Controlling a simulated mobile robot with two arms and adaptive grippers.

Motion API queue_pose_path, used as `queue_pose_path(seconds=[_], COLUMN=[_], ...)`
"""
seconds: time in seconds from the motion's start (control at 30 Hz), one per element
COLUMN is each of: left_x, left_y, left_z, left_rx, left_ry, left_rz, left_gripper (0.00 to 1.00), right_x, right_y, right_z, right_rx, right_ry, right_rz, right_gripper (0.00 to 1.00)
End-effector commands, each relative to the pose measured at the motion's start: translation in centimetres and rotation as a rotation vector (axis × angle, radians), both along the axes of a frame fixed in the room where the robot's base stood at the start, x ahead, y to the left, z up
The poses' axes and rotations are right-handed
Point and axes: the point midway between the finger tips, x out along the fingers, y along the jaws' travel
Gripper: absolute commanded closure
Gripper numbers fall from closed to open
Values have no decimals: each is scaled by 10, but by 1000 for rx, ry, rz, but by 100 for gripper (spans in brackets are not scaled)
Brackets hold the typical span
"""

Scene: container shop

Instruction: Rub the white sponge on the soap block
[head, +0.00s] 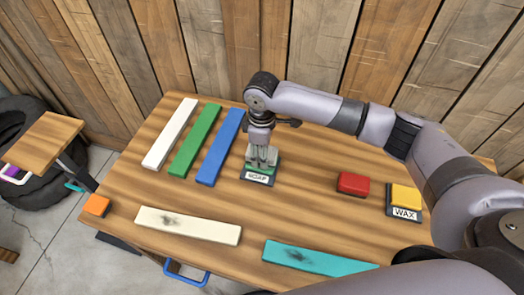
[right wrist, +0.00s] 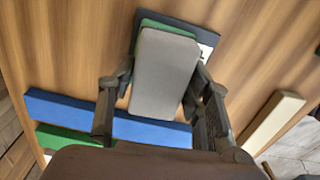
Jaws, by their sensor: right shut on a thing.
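My right gripper (head: 262,158) points down over the soap block (head: 276,167), a green block on a dark plate labelled SOAP (head: 258,179). The right gripper is shut on the white sponge (right wrist: 165,75), which looks pale grey in the right wrist view and sits between the two fingers. There the sponge covers most of the green soap block (right wrist: 168,25); only the block's edge shows. I cannot tell for sure whether the sponge touches the soap. In the head view the fingers mostly hide the sponge. My left gripper is not in view.
White (head: 170,133), green (head: 195,140) and blue (head: 219,147) planks lie left of the soap. Smudged cream (head: 190,226) and teal (head: 320,258) planks lie at the front. A red block (head: 353,183) and a yellow block (head: 405,196) labelled WAX are right. An orange block (head: 97,205) is at the left edge.

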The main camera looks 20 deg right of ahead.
Motion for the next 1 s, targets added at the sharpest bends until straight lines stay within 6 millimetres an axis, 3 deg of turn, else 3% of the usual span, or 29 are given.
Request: queue_pose_path(seconds=[1.0], left_x=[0], left_y=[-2], left_z=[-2], left_rx=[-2], left_ry=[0], left_rz=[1], left_gripper=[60], right_x=[0], right_y=[0], right_z=[-7], right_rx=[0], right_ry=[0], right_rz=[-1], right_gripper=[77])
